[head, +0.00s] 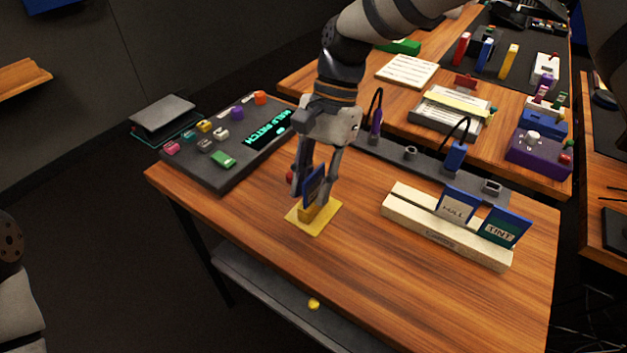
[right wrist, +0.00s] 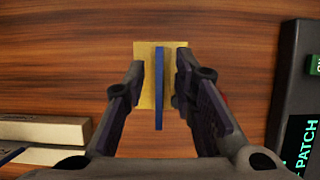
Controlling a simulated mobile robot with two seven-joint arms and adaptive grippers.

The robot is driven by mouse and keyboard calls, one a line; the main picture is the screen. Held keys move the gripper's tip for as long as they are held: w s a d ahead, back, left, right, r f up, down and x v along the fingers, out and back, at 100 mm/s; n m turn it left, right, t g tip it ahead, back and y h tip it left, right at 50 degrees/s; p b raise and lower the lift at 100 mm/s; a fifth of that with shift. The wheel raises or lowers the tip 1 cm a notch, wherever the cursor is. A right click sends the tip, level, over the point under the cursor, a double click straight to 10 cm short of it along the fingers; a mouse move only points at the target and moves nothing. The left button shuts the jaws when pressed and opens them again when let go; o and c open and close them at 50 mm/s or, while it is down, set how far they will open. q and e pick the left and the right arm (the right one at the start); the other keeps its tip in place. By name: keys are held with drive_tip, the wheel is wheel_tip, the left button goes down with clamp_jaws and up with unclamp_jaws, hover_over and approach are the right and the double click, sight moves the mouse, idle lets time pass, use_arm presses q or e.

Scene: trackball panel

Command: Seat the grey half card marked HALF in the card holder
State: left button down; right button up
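A blue-edged card (head: 315,186) stands upright in a small yellow stand (head: 325,220) on the wooden table. Its face is mostly hidden and I cannot read its marking. My right gripper (head: 312,180) points down around it, open. In the right wrist view, the gripper (right wrist: 160,68) has one finger on each side of the card (right wrist: 159,92), with visible gaps to both. The cream card holder (head: 420,224) lies to the right, carrying a card marked FULL (head: 456,204) and a green-faced card (head: 503,227) towards its right end. My left gripper is not in view.
A dark panel with coloured knobs (head: 225,185) lies left of the stand. A dark rail with sockets and cabled plugs (head: 400,160) runs behind the card holder. A small red thing (head: 290,177) is behind the gripper. The table front between stand and holder is clear.

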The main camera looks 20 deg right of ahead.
drive_tip(key=shift+r, duration=0.1)
drive_tip(key=v, duration=1.2)
drive_tip(key=shift+r, duration=0.1)
